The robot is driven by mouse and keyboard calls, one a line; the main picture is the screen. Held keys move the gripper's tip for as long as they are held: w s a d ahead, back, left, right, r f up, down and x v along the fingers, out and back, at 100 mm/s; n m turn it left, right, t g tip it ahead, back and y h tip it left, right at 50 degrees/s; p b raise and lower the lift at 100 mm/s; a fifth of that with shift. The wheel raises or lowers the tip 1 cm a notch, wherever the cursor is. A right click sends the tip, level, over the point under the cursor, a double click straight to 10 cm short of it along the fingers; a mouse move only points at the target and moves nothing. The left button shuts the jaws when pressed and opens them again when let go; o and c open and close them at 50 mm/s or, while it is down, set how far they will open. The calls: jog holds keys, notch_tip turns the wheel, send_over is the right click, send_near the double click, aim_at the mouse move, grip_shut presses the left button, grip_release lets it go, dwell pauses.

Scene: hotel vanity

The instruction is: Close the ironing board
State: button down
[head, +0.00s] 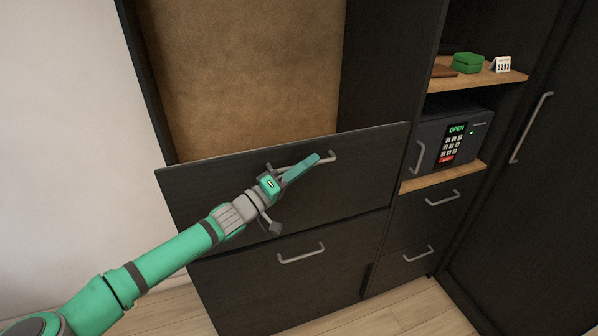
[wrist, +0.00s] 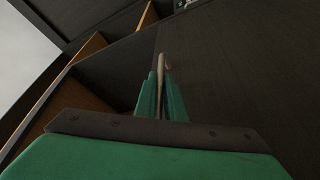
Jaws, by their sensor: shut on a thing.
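A wide dark drawer front (head: 225,190) stands out from the cabinet, its top edge in front of a tall opening. A mottled brown upright surface (head: 240,75) fills that opening; I cannot tell whether it is the ironing board or the back of the niche. My green gripper (head: 314,158) is shut on the grey bar handle (head: 331,156) of this upper front. In the wrist view, my two fingers (wrist: 161,92) close around the pale handle bar (wrist: 161,70). My gripper hides part of the handle.
A lower drawer (head: 340,270) with a bar handle sits below. To the right are an open-shelf safe (head: 455,140), two small drawers and a tall dark door (head: 540,180). A green box (head: 467,62) rests on the upper shelf. Bare floor lies in front.

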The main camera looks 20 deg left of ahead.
jog(key=shift+w+a+r, duration=0.15)
jog(key=shift+a+r, duration=0.05)
jog(key=shift+r, duration=0.1)
jog(key=shift+a, duration=0.1)
jog(key=c, duration=1.8)
grip_release()
jog(key=shift+f, duration=0.1)
jog(key=shift+c, duration=0.2)
jog(key=shift+f, duration=0.1)
jog(key=shift+f, duration=0.25)
jog(key=v, duration=1)
jog(key=shift+s+r, duration=0.15)
jog(key=shift+s, duration=0.2)
